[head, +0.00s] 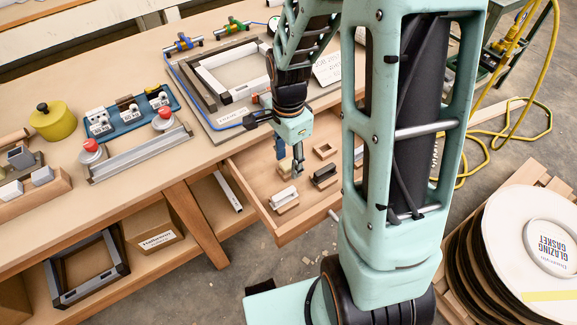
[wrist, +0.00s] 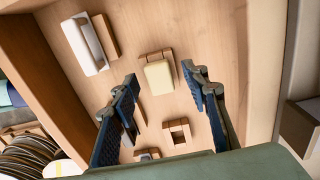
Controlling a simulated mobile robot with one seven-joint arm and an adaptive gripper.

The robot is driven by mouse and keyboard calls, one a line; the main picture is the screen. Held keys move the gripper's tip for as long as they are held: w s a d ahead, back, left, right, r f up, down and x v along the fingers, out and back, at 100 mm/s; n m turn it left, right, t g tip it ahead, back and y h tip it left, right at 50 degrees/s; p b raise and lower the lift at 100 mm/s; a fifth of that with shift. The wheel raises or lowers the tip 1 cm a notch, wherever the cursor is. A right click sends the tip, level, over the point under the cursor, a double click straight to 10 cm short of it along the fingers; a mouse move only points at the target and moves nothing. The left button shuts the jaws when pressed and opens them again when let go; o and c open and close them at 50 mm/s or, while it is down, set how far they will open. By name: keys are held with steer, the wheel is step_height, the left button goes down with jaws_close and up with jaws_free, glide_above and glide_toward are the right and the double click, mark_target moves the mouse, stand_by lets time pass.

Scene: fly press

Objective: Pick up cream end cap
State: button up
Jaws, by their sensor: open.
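The cream end cap (wrist: 158,76) rests on a small wooden holder in the open drawer (head: 268,217). In the wrist view it shows between the two fingers of my gripper (wrist: 159,72), with clear space on both sides. My gripper (head: 298,168) is open and empty, pointing down over the drawer. It does not touch the cap. In the head view the cap's spot is largely covered by the gripper, so the height gap is hard to judge.
A white end cap (wrist: 85,45) on its holder, an empty wooden holder (wrist: 177,131) and a dark piece (head: 324,175) share the drawer. The drawer walls stand close around. Frames, a blue tray (head: 130,115) and a yellow pot (head: 54,121) occupy the bench above.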

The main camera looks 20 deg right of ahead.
steer(key=c, duration=0.9)
steer(key=shift+o, duration=0.2)
steer(key=shift+r, duration=0.1)
